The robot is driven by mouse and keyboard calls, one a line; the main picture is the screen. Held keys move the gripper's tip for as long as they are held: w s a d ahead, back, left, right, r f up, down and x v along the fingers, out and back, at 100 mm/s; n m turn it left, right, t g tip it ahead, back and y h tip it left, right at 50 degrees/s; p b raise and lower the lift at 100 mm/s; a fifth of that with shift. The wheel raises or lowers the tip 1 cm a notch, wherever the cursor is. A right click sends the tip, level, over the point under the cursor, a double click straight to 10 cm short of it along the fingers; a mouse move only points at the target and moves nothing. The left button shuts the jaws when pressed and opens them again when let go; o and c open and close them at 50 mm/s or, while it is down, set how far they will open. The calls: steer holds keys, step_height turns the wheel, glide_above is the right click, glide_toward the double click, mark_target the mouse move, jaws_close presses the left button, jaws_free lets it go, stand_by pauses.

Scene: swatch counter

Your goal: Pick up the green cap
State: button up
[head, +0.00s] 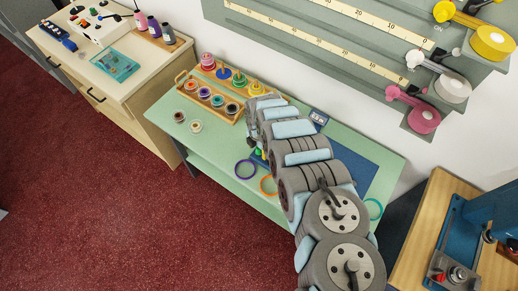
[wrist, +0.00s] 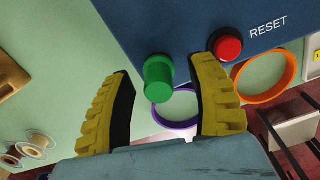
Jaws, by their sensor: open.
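The green cap (wrist: 158,78) is a short cylinder with a wider rim, standing at the edge of a dark blue panel (wrist: 190,20) in the wrist view. My gripper (wrist: 164,82) is open, with its yellow ridged fingers left and right of the cap. A gap shows on both sides, and I see no contact. A red button (wrist: 228,47) marked RESET sits on the panel just beyond the right finger.
A purple ring (head: 239,175) and an orange ring (head: 264,191) lie on the green counter (head: 215,152). A wooden rack (head: 223,112) of coloured spools stands at the back left.

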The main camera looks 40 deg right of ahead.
steer(key=c, duration=0.9)
steer(key=shift+w+r, duration=0.15)
steer(key=shift+r, duration=0.7)
steer(key=shift+c, duration=0.2)
steer(key=shift+s+d+r, duration=0.1)
steer(key=shift+s+r, duration=0.1)
steer(key=shift+r, duration=0.7)
steer(key=shift+s+a+r, duration=0.15)
steer(key=shift+a+r, duration=0.05)
steer(key=shift+r, duration=0.05)
steer(key=s+a+r+p, duration=0.5)
steer(key=s+r+p, duration=0.4)
steer(key=s+p, duration=0.3)
steer(key=shift+a+p, duration=0.35)
steer(key=shift+p, duration=0.05)
